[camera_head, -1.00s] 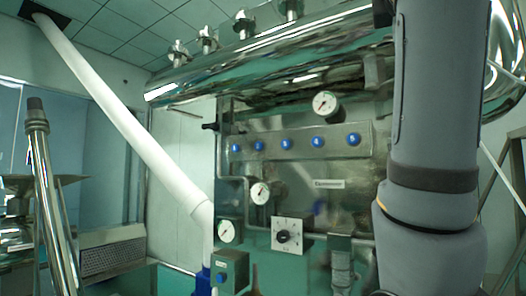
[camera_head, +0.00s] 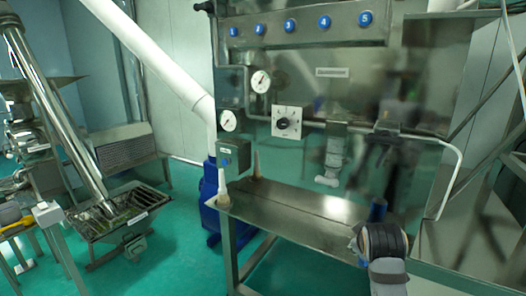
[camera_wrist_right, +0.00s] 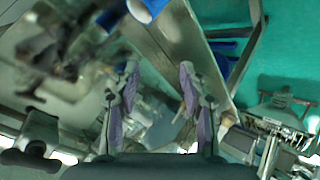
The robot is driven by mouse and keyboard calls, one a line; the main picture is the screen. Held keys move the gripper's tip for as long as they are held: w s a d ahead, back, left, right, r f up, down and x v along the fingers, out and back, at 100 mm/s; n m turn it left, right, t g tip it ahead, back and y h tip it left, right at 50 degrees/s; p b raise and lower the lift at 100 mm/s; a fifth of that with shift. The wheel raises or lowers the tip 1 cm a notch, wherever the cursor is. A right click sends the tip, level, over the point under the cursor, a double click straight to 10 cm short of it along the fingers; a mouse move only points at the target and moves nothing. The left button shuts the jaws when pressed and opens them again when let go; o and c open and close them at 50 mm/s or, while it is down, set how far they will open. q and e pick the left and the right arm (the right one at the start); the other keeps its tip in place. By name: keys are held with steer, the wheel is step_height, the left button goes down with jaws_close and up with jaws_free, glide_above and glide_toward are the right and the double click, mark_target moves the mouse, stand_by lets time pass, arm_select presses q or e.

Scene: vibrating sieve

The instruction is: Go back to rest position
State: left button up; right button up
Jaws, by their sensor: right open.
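My right gripper (camera_wrist_right: 159,85) shows in the wrist view with its two purple-padded fingers apart and nothing between them. In the head view my right arm comes in at the lower right, by the front of the steel table (camera_head: 300,203); its fingers are mostly hidden there behind the wrist. I cannot tell the exact gap between this gripper and the table. My left gripper is in neither view.
The steel machine panel (camera_head: 420,75) with numbered blue buttons, gauges and a dial (camera_head: 287,123) stands behind the table. A white cone (camera_head: 222,190) is at the table's left end. A sieve tray (camera_head: 112,215) stands at the left, with open green floor (camera_head: 165,250) between.

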steer(key=s+a+f+m+g+y, duration=0.1)
steer(key=s+f+m+g, duration=0.15)
steer(key=s+f, duration=0.95)
steer(key=s+a+f+m+g+y, duration=0.1)
steer(key=s+a+f+m+g, duration=0.15)
steer(key=s+f, duration=1)
steer(key=s+d+f+g, duration=0.1)
steer(key=s+d+f, duration=0.1)
steer(key=f, duration=0.9)
steer(key=s+d+f+g, duration=0.1)
steer(key=s+f, duration=0.1)
steer(key=f, duration=1)
steer(key=s+d+f+g, duration=0.1)
steer(key=s+f, duration=1.7)
steer(key=s, duration=0.1)
steer(key=shift+s+d+f+y+b, duration=0.2)
steer(key=shift+s+f+y+b, duration=0.1)
steer(key=shift+s+b, duration=0.15)
